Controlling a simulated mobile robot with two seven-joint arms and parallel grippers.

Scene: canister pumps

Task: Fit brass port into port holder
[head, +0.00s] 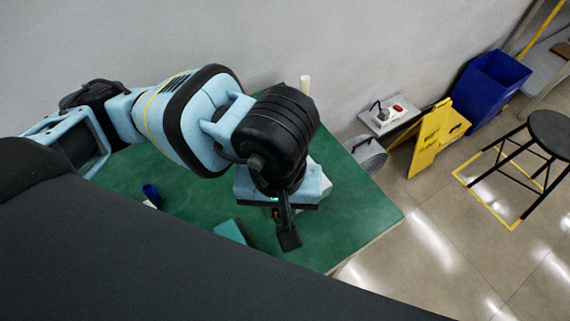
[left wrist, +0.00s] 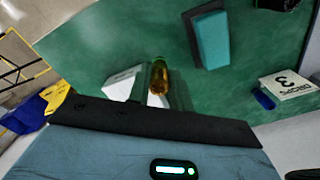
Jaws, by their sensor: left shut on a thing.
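The brass port (left wrist: 159,77) is a small amber-gold cylinder in the left wrist view, just beyond the dark edge of my gripper body. My left gripper (head: 285,228) points down over the green table in the head view and is shut on the port; its fingers are mostly hidden in the wrist view. A white angular piece (left wrist: 123,84) shows beside and behind the port; I cannot tell whether it is the port holder, or whether the port touches it. My right gripper is not in view.
The green table (head: 350,220) has a teal block (head: 229,231), a blue cylinder (head: 151,194) and a white printed box (left wrist: 290,88). A cream post (head: 305,84) stands near the wall. A yellow sign (head: 430,138), blue bin (head: 490,87) and black stool (head: 550,130) stand beyond the table.

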